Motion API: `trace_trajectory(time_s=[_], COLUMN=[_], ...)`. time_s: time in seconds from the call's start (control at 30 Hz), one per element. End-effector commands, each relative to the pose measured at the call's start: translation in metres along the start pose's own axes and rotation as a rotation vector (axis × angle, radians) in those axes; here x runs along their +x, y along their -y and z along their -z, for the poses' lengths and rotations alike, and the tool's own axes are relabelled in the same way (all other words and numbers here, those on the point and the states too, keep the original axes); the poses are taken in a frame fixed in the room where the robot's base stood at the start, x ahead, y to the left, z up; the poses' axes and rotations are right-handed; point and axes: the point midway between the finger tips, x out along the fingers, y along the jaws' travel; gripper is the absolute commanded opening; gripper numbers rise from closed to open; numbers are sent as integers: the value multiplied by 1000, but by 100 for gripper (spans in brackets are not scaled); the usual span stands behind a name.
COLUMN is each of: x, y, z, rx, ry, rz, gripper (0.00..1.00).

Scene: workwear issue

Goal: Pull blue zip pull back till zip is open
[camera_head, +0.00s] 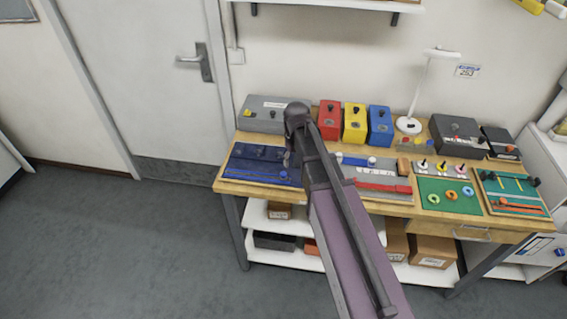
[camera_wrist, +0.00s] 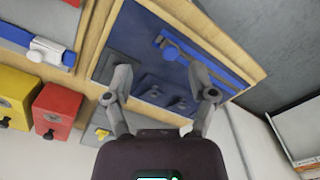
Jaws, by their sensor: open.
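The blue zip pull (camera_head: 284,176) sits near the right end of a blue strip along the front of a dark blue board (camera_head: 232,165) at the bench's left end. In the wrist view the zip pull (camera_wrist: 170,52) shows beyond and between my fingertips, near the left end of the blue strip (camera_wrist: 215,68). My gripper (camera_wrist: 161,78) is open and empty above the board, apart from the pull. In the head view my gripper (camera_head: 291,158) is largely hidden by my arm, just above the pull.
Dark knobs stand on the same board, between my fingers in the wrist view (camera_wrist: 152,91). Behind it are a grey box (camera_head: 262,110) and red (camera_head: 330,118), yellow (camera_head: 355,122) and blue (camera_head: 380,125) boxes. A slider board (camera_head: 385,173) lies to the right.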

Motion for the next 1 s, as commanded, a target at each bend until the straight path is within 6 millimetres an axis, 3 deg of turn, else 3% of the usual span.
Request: trace_trajectory(time_s=[0.03,0.1,0.3,1.0], x=[-16,-24,-34,-25], y=[3,6,14,15], z=[18,31,50,51], rx=[-32,-68,-127,-133], ry=[0,0,0,0], rz=[0,0,0,0], gripper=[73,73,73,73])
